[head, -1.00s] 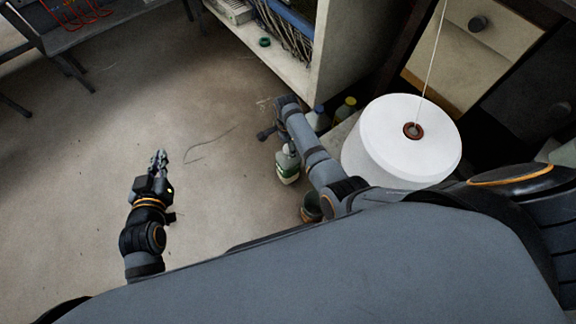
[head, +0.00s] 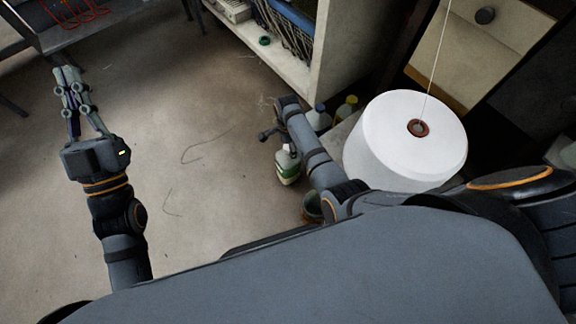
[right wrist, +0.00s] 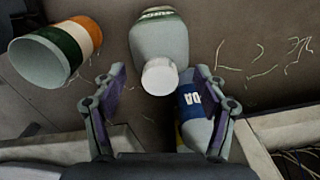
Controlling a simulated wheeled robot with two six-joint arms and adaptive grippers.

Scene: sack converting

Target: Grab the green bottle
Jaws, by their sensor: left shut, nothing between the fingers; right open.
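The green bottle, pale grey-green with a white cap and green label, stands on the floor beside my right forearm in the head view (head: 288,170). In the right wrist view it shows at top centre (right wrist: 160,38), cap toward me. My right gripper (right wrist: 159,72) is open, its fingertips on either side of the cap; I cannot tell whether they touch it. In the head view the right fingers are small and partly hidden by the arm. My left gripper (head: 69,75) is shut and empty over the floor at the left, far from the bottle.
A blue-labelled bottle (right wrist: 194,108) is close by my right finger. A striped can (right wrist: 62,52) lies left of the green bottle. A large white thread spool (head: 400,145) and a shelf unit (head: 325,55) stand right. Open floor (head: 190,190) lies left.

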